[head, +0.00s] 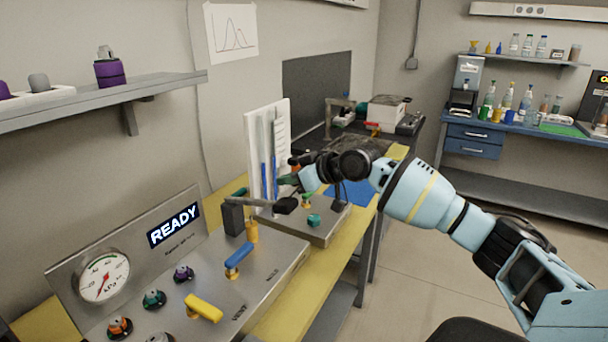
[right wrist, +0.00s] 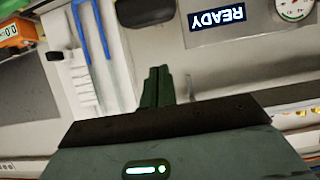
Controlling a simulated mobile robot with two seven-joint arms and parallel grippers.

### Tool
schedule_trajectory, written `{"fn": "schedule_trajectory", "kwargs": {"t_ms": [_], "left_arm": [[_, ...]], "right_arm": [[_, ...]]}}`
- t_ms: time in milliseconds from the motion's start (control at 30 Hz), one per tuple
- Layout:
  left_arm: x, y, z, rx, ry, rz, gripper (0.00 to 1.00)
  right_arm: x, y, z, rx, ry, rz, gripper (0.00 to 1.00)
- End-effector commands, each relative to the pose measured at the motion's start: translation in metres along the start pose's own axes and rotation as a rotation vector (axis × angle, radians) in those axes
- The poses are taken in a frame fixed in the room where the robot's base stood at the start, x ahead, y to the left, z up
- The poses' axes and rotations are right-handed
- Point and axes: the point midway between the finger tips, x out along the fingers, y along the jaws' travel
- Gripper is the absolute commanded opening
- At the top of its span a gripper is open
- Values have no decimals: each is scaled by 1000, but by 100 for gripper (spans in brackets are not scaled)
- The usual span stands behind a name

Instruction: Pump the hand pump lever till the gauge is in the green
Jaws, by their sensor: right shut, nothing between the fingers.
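The hand pump lever (head: 262,203) is a dark bar ending in a black knob (head: 286,205). It sticks out to the right, about level, from a dark block (head: 233,218) on the metal panel. My right gripper (head: 289,181) is just above the knob in the head view. Its green fingers (right wrist: 158,86) are shut and empty in the right wrist view, apart from a dark rounded piece that looks like the knob (right wrist: 145,11). The round gauge (head: 104,278) has a red needle; whether it is in the green is too small to tell. My left gripper is not in view.
A lit READY sign (head: 174,225) is beside the gauge. A blue handle (head: 239,256), a yellow handle (head: 204,307) and small knobs stand on the panel. A white board with blue tubes (head: 266,150) stands behind my right gripper. Free floor lies right of the bench.

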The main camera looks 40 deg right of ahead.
Motion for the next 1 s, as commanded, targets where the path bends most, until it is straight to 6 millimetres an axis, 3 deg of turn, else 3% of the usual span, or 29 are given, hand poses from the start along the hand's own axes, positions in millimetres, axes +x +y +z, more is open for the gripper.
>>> {"fn": "schedule_trajectory", "kwargs": {"t_ms": [100,300,767,1000], "left_arm": [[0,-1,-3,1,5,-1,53],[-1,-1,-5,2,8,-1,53],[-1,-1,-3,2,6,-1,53],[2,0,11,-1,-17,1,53]], "right_arm": [[2,0,19,0,-5,1,0],[6,1,35,1,-2,1,0],[7,1,40,1,-1,1,0],[11,1,49,3,19,0,0]]}}
